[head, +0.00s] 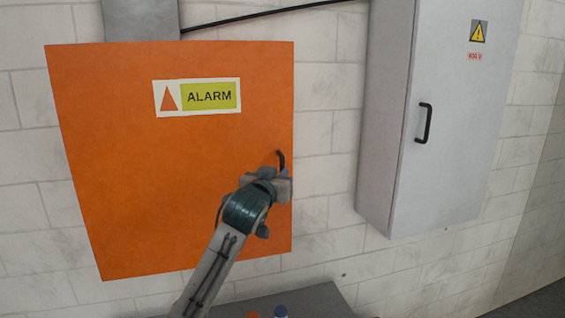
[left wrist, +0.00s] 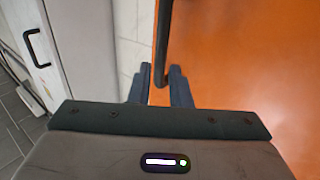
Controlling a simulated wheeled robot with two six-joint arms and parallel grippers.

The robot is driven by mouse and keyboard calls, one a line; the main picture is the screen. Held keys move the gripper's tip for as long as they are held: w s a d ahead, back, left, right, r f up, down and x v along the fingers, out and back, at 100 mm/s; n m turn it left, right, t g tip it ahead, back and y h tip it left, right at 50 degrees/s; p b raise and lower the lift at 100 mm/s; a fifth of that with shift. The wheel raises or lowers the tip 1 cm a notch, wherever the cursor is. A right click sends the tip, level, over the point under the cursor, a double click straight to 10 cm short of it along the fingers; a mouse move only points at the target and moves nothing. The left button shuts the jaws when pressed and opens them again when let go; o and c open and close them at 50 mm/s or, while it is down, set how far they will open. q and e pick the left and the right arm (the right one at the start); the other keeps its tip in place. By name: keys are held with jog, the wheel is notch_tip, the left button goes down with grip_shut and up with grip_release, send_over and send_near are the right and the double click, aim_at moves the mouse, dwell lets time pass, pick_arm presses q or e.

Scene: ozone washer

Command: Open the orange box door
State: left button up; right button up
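The orange box door (head: 170,200) fills the left of the head view, looks closed and bears an ALARM label (head: 197,96). Its dark handle (head: 281,159) is near the right edge. My left gripper (head: 279,174) is at the handle and hides its lower part. In the left wrist view the dark handle (left wrist: 163,40) reaches down between the two fingers of my left gripper (left wrist: 157,80). The fingers are apart, with a gap on the left of the handle; the right finger is close to it, and contact cannot be told. My right gripper is not in view.
A grey cabinet (head: 445,175) with a black handle (head: 424,123) and a warning sign stands out from the brick wall on the right. A bare wall strip separates it from the orange box. A dark grey surface (head: 300,302) is below.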

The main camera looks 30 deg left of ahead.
aim_at(281, 170)
pick_arm(q)
jog(key=p+x, duration=0.1)
jog(key=x, duration=0.3)
jog(key=shift+w+p, duration=0.1)
jog(key=shift+p, duration=0.2)
grip_shut()
